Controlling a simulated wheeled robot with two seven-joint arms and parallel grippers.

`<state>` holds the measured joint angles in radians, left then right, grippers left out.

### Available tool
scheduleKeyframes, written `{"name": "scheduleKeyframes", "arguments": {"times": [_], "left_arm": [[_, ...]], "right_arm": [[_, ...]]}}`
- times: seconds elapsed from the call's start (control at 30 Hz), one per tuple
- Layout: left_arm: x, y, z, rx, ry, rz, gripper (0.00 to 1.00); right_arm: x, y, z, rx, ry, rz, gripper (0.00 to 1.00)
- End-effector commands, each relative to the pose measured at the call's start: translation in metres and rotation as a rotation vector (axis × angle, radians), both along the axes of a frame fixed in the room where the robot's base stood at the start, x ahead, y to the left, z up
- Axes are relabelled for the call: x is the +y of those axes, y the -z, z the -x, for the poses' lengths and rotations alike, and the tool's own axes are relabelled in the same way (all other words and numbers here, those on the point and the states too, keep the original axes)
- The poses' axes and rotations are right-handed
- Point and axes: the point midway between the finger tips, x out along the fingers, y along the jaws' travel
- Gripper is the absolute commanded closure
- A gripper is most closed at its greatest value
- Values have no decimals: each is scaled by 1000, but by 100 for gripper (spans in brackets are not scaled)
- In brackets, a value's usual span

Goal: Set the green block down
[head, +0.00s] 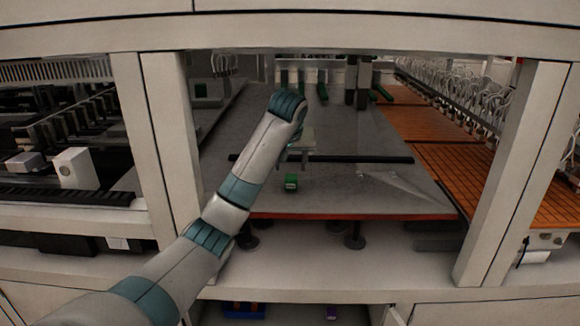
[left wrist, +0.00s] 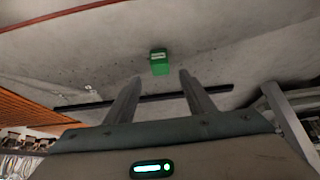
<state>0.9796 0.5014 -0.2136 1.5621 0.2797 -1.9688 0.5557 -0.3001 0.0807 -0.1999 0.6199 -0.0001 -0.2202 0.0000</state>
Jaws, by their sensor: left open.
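The green block (head: 291,182) rests on the grey table (head: 350,195) near its front edge, in front of a long black bar. My left arm comes in from the left, and my left gripper (head: 303,145) is above the table, behind the block in the head view. In the left wrist view, the open fingers of my left gripper (left wrist: 160,85) are apart with nothing between them. The green block (left wrist: 159,62) shows just beyond the fingertips, apart from them. My right gripper is not in view.
The long black bar (head: 370,159) lies across the table. White posts (head: 515,170) frame the opening on both sides, with a beam (head: 330,35) overhead. Orange slatted panels (head: 455,180) lie to the right. The table's front right is clear.

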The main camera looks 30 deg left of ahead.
Motion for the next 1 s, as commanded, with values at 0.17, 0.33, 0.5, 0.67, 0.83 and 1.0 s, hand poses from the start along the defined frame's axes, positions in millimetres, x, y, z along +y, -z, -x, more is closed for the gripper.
{"name": "scheduleKeyframes", "arguments": {"times": [0.17, 0.33, 0.5, 0.67, 0.83, 1.0], "left_arm": [[-5, -20, 9, -1, 1, -2, 51], [-7, -23, 13, 2, 0, -1, 51], [-8, -23, 13, 1, 0, 1, 51], [-8, -23, 13, 1, 0, 1, 51], [-8, -22, 13, 1, 1, 0, 51], [-11, -9, 11, 8, 12, -1, 51]], "right_arm": [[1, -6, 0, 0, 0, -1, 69], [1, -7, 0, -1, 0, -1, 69], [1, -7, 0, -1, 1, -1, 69], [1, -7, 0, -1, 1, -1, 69], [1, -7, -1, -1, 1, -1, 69], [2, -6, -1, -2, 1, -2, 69]]}}
